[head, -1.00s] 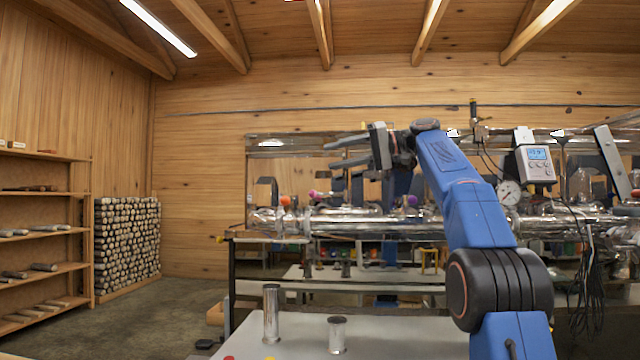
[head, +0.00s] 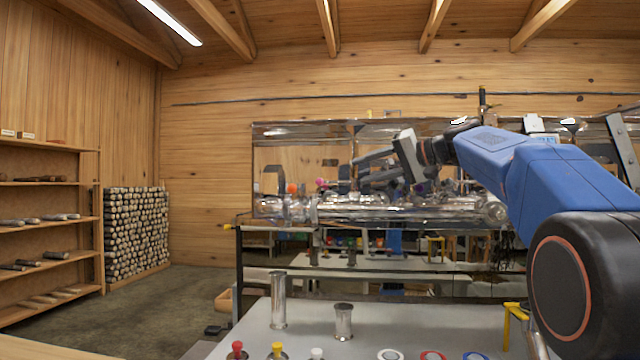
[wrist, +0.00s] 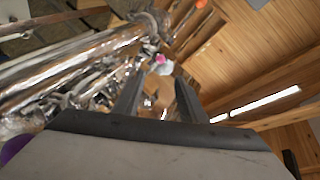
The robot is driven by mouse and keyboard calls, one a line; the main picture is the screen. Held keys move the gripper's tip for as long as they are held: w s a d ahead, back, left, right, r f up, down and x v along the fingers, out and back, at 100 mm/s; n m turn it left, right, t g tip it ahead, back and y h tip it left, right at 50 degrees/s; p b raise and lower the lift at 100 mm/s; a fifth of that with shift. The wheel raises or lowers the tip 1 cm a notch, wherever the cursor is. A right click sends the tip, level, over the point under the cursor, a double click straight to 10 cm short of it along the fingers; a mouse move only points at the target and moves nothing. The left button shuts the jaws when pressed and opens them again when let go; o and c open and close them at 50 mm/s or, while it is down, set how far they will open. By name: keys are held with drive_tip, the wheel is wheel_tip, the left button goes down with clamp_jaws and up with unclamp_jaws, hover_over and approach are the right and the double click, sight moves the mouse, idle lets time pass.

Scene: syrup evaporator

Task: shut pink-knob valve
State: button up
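The pink knob (head: 320,182) sits on the shiny metal pipework at the back, just left of my gripper's fingertips. In the wrist view the pink knob (wrist: 160,58) shows small, beyond and between the two fingertips, with a pale part beside it. My gripper (head: 354,173) is open and points left toward the pipework. In the wrist view my gripper (wrist: 158,78) has its two dark fingers apart with nothing held between them. The gap between the fingers and the knob is hard to judge. The valve's lever position is too small to tell.
An orange knob (head: 292,188) stands left of the pink one. A purple knob (wrist: 12,149) shows at the wrist view's left edge. Metal pipes (head: 400,208) run along the evaporator. A table (head: 300,338) in front carries two metal cylinders and several small coloured items.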

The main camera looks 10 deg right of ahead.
sight(323, 181)
drive_tip(key=x, duration=1.6)
drive_tip(key=shift+r, duration=0.1)
clamp_jaws()
